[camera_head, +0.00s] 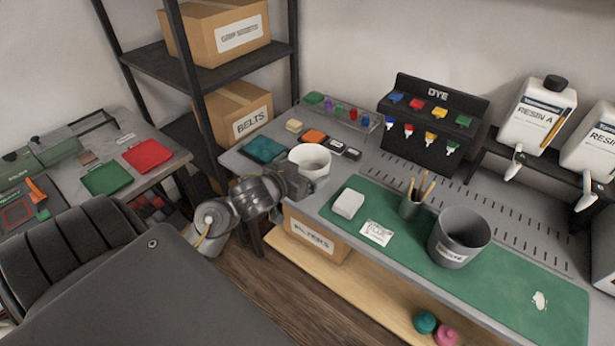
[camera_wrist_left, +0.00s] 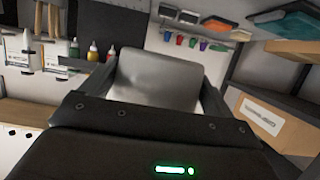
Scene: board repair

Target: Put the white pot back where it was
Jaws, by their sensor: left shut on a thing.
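The white pot (camera_head: 311,157) is at the left end of the workbench in the head view, its open rim facing up. My left gripper (camera_head: 304,182) reaches in from the left and is shut on the pot's near side. In the left wrist view the pot (camera_wrist_left: 158,82) fills the space between the two fingers, its wall looking grey. I cannot tell whether its base touches the bench. The pot hides part of the bench behind it. My right gripper is not in view.
The workbench (camera_head: 362,172) holds a teal tray (camera_head: 262,149), small coloured blocks and a dye rack (camera_head: 432,115) behind. A green mat (camera_head: 515,287) carries a white block (camera_head: 348,203), a pencil cup (camera_head: 411,206) and a grey bin (camera_head: 458,238). A dark shelf post (camera_head: 195,75) stands at left.

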